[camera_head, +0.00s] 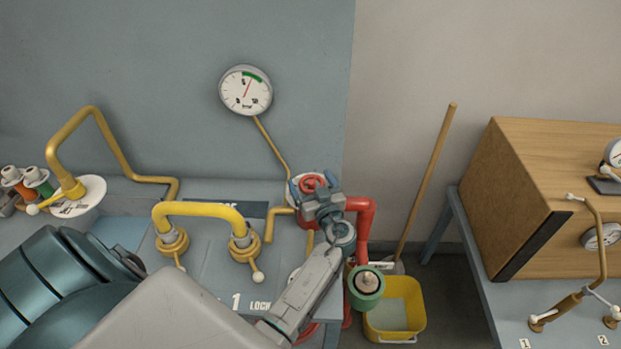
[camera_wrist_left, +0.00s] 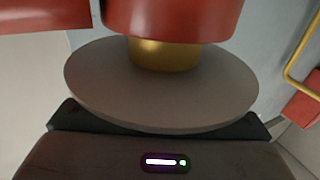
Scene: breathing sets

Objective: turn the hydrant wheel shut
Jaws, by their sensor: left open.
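The hydrant's red pipe (camera_head: 365,215) runs along the wall edge, right of the blue-grey bench. Its red wheel (camera_head: 312,182) sits at the pipe's upper left end, in front of a pale round plate, and is partly covered by my gripper. My left gripper (camera_head: 314,188) is open, with its fingers on either side of the wheel area. In the left wrist view a grey disc (camera_wrist_left: 160,90) lies between the dark fingertips, with a brass neck (camera_wrist_left: 162,55) and red body (camera_wrist_left: 175,18) beyond it. I cannot tell whether the fingers touch the disc. My right gripper is out of view.
A green-rimmed outlet (camera_head: 367,286) hangs above a yellow bucket (camera_head: 407,305). A wooden pole (camera_head: 430,170) leans on the wall. A yellow pipe (camera_head: 200,209) with valves stands on the bench; a gauge (camera_head: 246,91) hangs above. A wooden cabinet (camera_head: 545,170) stands right.

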